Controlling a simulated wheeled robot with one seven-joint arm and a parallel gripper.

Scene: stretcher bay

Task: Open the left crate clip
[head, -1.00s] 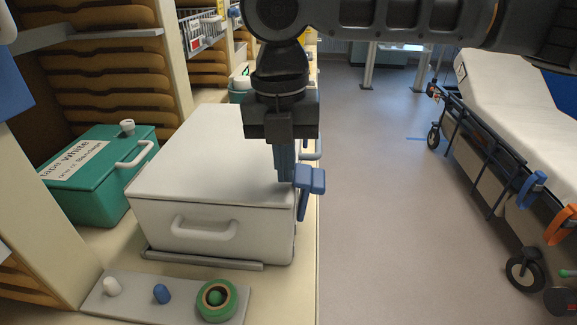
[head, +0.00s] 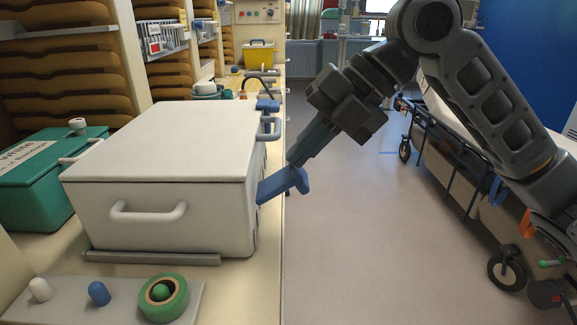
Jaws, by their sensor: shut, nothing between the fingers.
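A white lidded crate (head: 165,150) stands on the shelf, its lid closed. A blue clip (head: 282,186) on its right side, at the near end, juts outward and slightly up from the wall. I take it for the left clip as seen from the aisle. A second blue clip (head: 268,105) sits at the far end of the same side, at lid height. My gripper (head: 293,163) comes down slantwise from the upper right, fingers shut and empty. Its tips are at the upper outer part of the near clip; I cannot tell whether they touch.
A white handle (head: 148,213) is on the crate's front. A green box (head: 50,180) stands at left. A grey strip (head: 120,305) with two pegs and a green ring (head: 163,298) lies in front. The aisle floor (head: 345,240) is clear; a stretcher (head: 465,170) stands at right.

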